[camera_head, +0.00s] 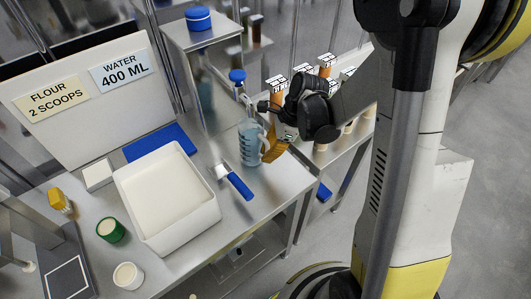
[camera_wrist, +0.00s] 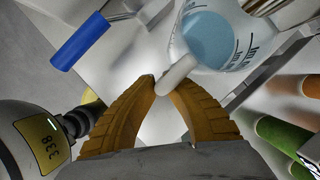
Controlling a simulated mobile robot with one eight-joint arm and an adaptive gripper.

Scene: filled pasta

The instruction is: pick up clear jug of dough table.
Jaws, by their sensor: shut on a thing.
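The clear jug (camera_head: 250,146) with bluish water and dark markings is upright at the right part of the steel dough table (camera_head: 215,243). In the wrist view the jug (camera_wrist: 208,38) is at the top, with its pale handle (camera_wrist: 177,74) reaching down between my fingertips. My gripper (camera_head: 266,148) comes in from the right of the jug. In the wrist view its orange ribbed fingers (camera_wrist: 164,88) are shut on the handle. I cannot tell whether the jug's base touches the table.
A large white tub (camera_head: 208,218) fills the table's middle. Another table with several tubes (camera_head: 326,66) is to the right.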

